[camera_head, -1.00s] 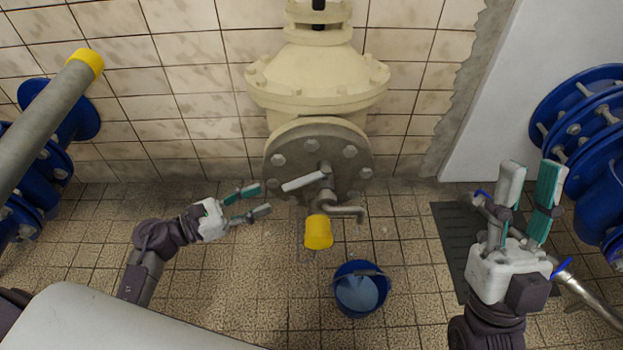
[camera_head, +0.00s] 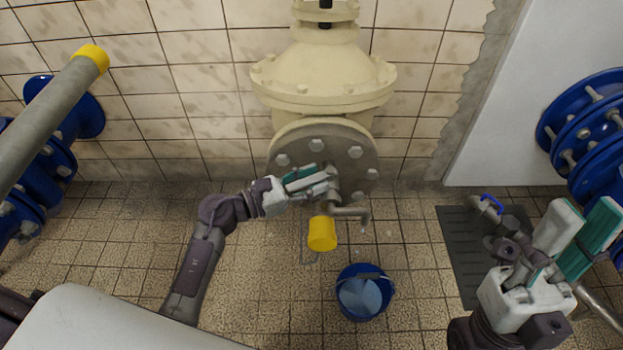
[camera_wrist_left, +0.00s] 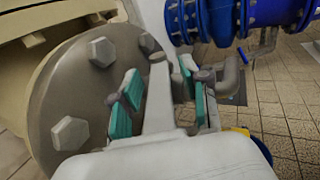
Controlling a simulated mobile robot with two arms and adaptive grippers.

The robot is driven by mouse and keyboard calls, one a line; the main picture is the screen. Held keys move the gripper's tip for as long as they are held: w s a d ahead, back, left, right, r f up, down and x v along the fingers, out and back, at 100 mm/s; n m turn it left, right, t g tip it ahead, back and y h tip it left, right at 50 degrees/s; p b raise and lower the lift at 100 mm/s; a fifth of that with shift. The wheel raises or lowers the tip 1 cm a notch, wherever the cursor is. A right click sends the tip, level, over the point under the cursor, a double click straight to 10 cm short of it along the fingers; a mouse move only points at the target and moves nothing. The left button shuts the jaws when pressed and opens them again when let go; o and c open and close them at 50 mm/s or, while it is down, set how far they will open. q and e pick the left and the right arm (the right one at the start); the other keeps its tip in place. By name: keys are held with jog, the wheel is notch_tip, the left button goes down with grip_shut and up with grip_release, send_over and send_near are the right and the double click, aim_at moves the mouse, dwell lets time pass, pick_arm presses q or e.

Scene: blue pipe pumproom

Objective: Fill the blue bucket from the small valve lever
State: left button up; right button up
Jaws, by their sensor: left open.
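The small valve lever (camera_wrist_left: 158,100) is a pale bar on the tap below the cream valve, in front of its round bolted flange (camera_head: 360,150). My left gripper (camera_head: 308,182) is at the lever and largely hides it in the head view. In the left wrist view my left gripper (camera_wrist_left: 160,98) is open, with its teal-padded fingers on either side of the lever; contact is not clear. The blue bucket (camera_head: 360,269) stands upright on the floor below the bent spout (camera_head: 350,212), with pale blue inside. My right gripper (camera_head: 584,222) is open and empty at right.
A yellow cap (camera_head: 322,234) hangs beside the spout. Blue flanged pipes stand at left and right (camera_head: 590,125). A dark floor grate (camera_head: 462,250) lies at right. The tiled floor left of the bucket is mostly clear.

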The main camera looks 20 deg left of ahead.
pick_arm(q)
grip_shut()
